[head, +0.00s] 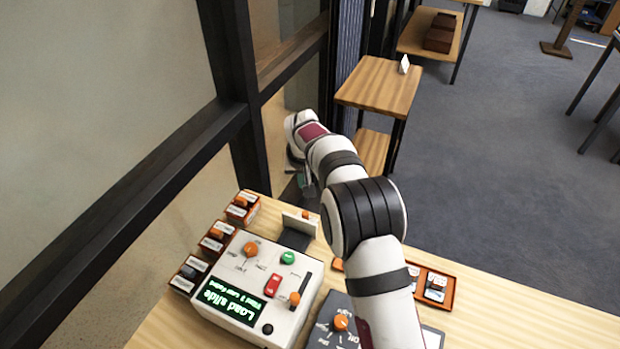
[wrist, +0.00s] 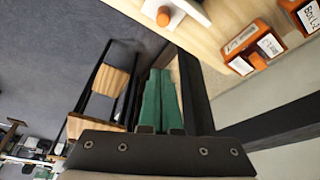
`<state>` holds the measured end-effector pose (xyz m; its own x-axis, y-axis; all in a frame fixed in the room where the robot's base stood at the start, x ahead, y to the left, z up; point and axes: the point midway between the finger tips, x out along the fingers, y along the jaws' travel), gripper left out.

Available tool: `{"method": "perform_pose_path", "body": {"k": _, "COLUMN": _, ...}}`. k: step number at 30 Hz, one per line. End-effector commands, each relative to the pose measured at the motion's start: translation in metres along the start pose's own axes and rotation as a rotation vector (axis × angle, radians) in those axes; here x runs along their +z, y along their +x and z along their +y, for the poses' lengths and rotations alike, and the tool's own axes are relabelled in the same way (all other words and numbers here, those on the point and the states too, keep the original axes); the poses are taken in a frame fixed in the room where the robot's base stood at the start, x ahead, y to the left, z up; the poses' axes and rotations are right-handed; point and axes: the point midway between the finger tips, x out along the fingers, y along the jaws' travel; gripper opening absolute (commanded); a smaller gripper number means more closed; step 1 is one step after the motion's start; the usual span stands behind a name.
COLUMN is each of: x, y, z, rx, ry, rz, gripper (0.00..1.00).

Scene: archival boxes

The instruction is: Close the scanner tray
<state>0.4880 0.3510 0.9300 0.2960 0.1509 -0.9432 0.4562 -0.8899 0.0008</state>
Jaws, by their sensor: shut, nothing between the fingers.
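The scanner is a white box (head: 225,272) with knobs, buttons and a green display reading "Load slide". Its dark tray (head: 295,238) sticks out of the far side, with an upright pale front plate (head: 300,224) and a small orange knob (head: 305,214). In the wrist view the orange knob (wrist: 163,17) and part of the white front plate (wrist: 190,8) show at the top edge. My gripper (head: 306,188) is beyond the tray front, apart from it. Its green fingers (wrist: 160,72) are together and empty in the wrist view.
Orange slide boxes (head: 215,238) line the scanner's left side, near a dark window frame (head: 235,80). A grey control box (head: 340,318) and an orange tray (head: 447,300) stand to the right, partly behind my arm. A small wooden side table (head: 375,85) stands beyond.

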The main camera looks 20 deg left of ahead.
Motion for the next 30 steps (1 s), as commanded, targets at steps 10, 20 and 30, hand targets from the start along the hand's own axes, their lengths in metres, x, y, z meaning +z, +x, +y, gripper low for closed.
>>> {"method": "perform_pose_path", "body": {"k": 10, "x": 0.002, "y": 0.076, "z": 0.001, "rx": 0.001, "ry": 0.002, "rz": -0.003, "gripper": 0.00}}
{"method": "perform_pose_path", "body": {"k": 20, "x": 0.037, "y": 0.059, "z": 0.002, "rx": 0.001, "ry": 0.003, "rz": 0.001, "gripper": 0.00}}
{"method": "perform_pose_path", "body": {"k": 30, "x": 0.039, "y": 0.058, "z": 0.001, "rx": 0.001, "ry": 0.004, "rz": 0.000, "gripper": 0.00}}
